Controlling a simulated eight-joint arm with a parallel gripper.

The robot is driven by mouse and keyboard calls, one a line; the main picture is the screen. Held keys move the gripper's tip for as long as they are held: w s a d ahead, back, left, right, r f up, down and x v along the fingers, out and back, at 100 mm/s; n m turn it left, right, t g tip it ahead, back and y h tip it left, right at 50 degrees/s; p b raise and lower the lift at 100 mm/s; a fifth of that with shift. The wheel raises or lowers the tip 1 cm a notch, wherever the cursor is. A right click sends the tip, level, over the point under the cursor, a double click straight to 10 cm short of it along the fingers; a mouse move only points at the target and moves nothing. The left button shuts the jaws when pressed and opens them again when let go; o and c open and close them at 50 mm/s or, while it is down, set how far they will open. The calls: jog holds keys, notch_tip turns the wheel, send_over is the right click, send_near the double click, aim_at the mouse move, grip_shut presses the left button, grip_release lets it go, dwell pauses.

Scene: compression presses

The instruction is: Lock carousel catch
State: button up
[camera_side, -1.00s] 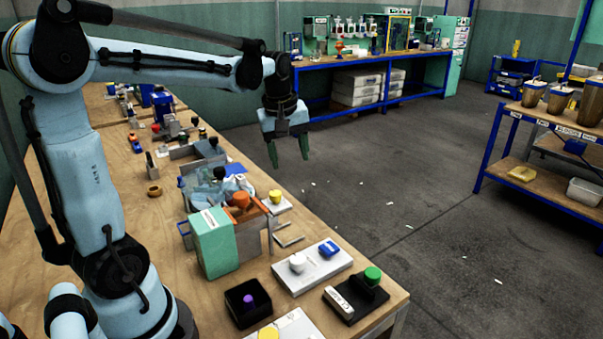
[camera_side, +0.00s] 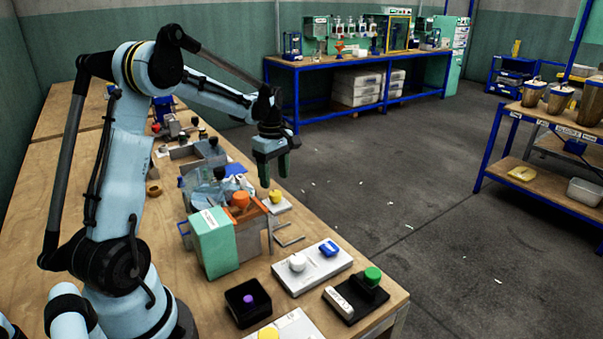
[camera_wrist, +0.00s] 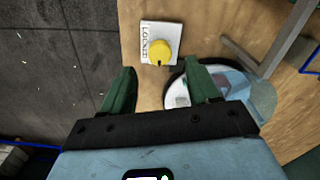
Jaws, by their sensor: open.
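The catch looks like a yellow round knob (camera_side: 276,195) on a small white plate (camera_side: 283,208) at the bench's far edge. In the wrist view the knob (camera_wrist: 159,51) has a dark mark at its lower rim, and the plate (camera_wrist: 147,29) carries lettering that seems to read LOCKED. The carousel, a round pale-blue clear-topped unit (camera_side: 238,186), sits beside it; part of it shows in the wrist view (camera_wrist: 262,95) under my right finger. My gripper (camera_side: 274,180) is open and empty, green fingers pointing down, above the knob and apart from it. In the wrist view the knob lies ahead of the fingertips (camera_wrist: 162,72), roughly centred between them.
A green box press with an orange knob (camera_side: 241,199) stands close in front of the carousel. Metal brackets (camera_side: 288,240) lie near the plate. A white panel (camera_side: 312,268) and black switch blocks (camera_side: 356,297) are nearer. Beyond the bench edge is open floor (camera_side: 390,170).

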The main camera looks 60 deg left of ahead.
aim_at(275, 193)
jog(key=shift+f, duration=2.5)
jog(key=c, duration=1)
